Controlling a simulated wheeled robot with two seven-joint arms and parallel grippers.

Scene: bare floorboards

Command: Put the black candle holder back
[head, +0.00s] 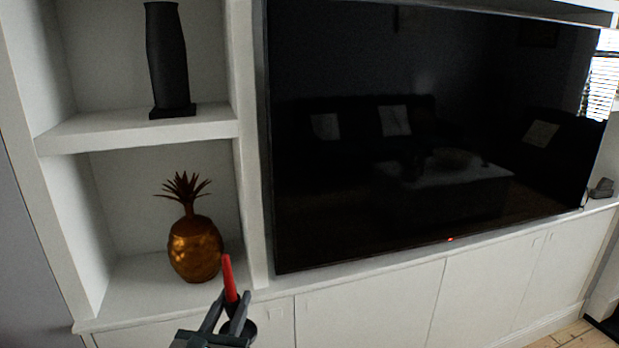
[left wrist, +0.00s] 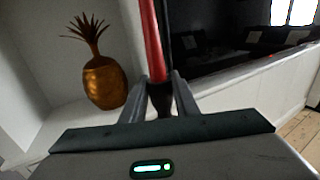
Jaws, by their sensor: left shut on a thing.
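My left gripper (head: 228,313) is at the bottom of the head view, in front of the lower shelf. It is shut on the black candle holder (head: 248,328), which carries a red candle (head: 229,278). The holder is partly hidden by the fingers; the candle points up and leans slightly left. In the left wrist view the dark holder (left wrist: 160,104) sits between the fingers (left wrist: 160,98), with the red candle (left wrist: 152,45) rising above. My right gripper is not in view.
A gold pineapple ornament (head: 195,248) stands on the lower shelf (head: 135,295), just beyond the candle. A black vase (head: 168,60) stands on the upper shelf (head: 80,133). A large television (head: 420,140) is to the right. The lower shelf is bare left of the pineapple.

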